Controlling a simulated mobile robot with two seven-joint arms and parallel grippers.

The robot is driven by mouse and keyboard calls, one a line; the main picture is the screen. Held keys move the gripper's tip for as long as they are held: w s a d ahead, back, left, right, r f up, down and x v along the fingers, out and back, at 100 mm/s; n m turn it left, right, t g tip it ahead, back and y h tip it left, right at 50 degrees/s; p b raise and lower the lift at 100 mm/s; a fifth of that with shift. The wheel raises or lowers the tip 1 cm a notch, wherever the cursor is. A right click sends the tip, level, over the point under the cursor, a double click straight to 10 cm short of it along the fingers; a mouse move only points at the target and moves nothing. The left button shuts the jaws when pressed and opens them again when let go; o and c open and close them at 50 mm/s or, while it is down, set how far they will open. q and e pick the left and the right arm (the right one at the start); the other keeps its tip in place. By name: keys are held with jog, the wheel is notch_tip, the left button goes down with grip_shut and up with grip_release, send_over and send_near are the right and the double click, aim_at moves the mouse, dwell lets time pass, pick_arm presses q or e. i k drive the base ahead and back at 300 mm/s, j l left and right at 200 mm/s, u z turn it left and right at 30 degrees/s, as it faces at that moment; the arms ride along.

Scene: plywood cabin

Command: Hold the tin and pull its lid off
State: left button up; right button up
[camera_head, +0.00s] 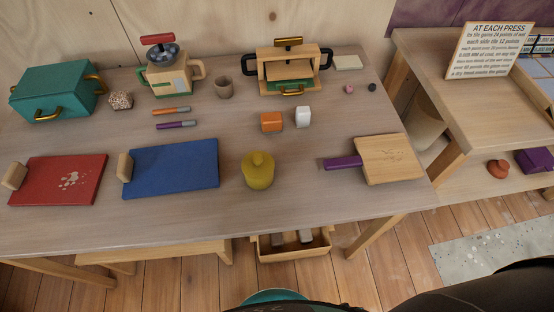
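A yellow round tin (257,175) stands upright near the front middle of the wooden table. Its lid (258,159), with a small knob, sits on top of it. Neither of my grippers shows in the head view. Nothing is touching the tin.
A blue board (178,167) lies left of the tin, and a red board (65,180) farther left. Orange (271,122) and white (303,117) blocks stand behind. The table (300,210) is clear in front of the tin.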

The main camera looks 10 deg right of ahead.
aim_at(263, 184)
jog(key=k+l+u, duration=0.1)
jog(key=l+u, duration=0.2)
jog(key=k+l+u, duration=0.1)
jog(key=l+u, duration=0.2)
jog(key=k+l+u, duration=0.15)
jog(key=l+u, duration=0.15)
jog(key=k+l+u, duration=0.25)
jog(key=i+l, duration=0.1)
